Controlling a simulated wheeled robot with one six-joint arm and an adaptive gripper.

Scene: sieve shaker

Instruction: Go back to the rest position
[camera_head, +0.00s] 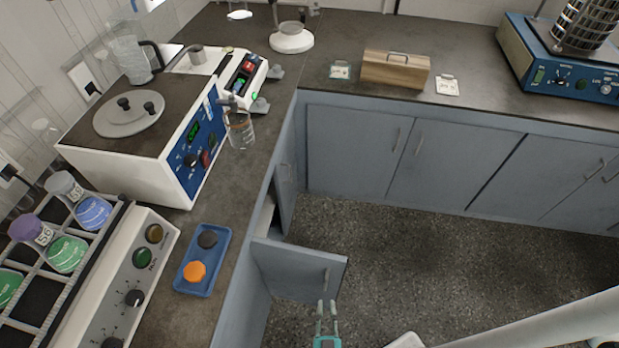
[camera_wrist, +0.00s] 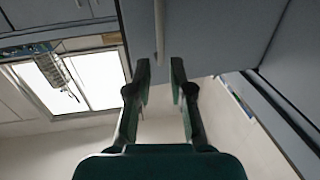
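My gripper (camera_head: 327,305) is over the floor at the bottom of the head view, beside an open cabinet door (camera_head: 290,268). Its two fingers stand apart with nothing between them, and they also show in the wrist view (camera_wrist: 160,68). A vertical door handle (camera_wrist: 159,32) lies just beyond the fingertips in the wrist view, apart from them. That handle also shows in the head view (camera_head: 326,280). The sieve shaker (camera_head: 560,62), with its metal sieve stack (camera_head: 587,20), stands on the far right counter.
A second cabinet door (camera_head: 286,165) stands ajar by the corner. The left counter holds a white hotplate-like box (camera_head: 175,160), a glass beaker (camera_head: 240,132), a blue tray (camera_head: 208,283) and a flask rack (camera_head: 45,290). A wooden box (camera_head: 395,72) is at the back. The floor (camera_head: 430,270) is clear.

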